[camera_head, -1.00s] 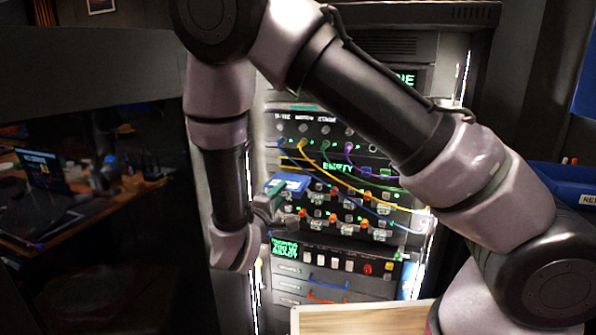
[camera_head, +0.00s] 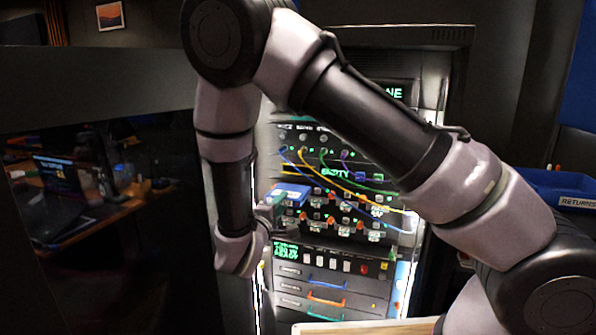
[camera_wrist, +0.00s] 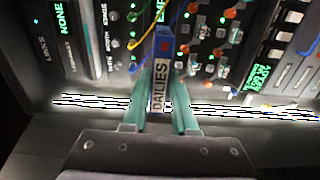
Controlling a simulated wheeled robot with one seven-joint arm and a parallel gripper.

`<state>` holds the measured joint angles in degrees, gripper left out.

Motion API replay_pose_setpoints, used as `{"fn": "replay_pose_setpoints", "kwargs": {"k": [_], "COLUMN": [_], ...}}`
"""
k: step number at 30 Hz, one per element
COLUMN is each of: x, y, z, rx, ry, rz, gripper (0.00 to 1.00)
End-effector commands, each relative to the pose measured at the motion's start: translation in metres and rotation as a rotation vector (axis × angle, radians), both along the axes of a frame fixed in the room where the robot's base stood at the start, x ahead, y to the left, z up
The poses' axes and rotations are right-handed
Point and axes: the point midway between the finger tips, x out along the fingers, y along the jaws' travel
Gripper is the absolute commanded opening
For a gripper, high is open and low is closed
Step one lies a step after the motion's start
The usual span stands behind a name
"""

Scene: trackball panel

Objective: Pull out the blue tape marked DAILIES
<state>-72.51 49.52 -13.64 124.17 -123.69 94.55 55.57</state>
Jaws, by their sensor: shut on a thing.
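The blue tape (camera_wrist: 164,45) carries a pale label reading DAILIES in the wrist view. My gripper (camera_wrist: 160,100) has its two green fingers on either side of the tape, shut on it. In the head view the tape (camera_head: 292,192) shows as a blue block in front of the panel's left side, with my gripper (camera_head: 268,207) at its left end. The panel's display (camera_head: 335,172) reads EMPTY. I cannot tell whether the tape's far end still touches the panel.
Coloured cables (camera_head: 310,165) loop across the panel close to the tape, with orange plugs and switches below. Drawers with coloured handles (camera_head: 325,300) sit lower down. A blue bin (camera_head: 570,190) marked RETURNS stands at the right. A pale board's edge (camera_head: 340,328) crosses the bottom.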

Motion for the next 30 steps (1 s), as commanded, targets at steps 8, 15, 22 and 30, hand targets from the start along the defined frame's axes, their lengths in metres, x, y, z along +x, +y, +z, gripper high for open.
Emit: {"fn": "replay_pose_setpoints", "kwargs": {"k": [8, 15, 22, 30], "x": [0.035, 0.064, 0.09, 0.099], "y": [-0.001, -0.001, -0.001, 0.0], "z": [0.0, 0.0, 0.0, 0.0], "rx": [0.0, 0.001, 0.0, 0.0], "ry": [-0.001, 0.0, -0.001, -0.001], "rz": [-0.003, -0.002, -0.001, 0.0], "gripper": [0.0, 0.0, 0.0, 0.0]}}
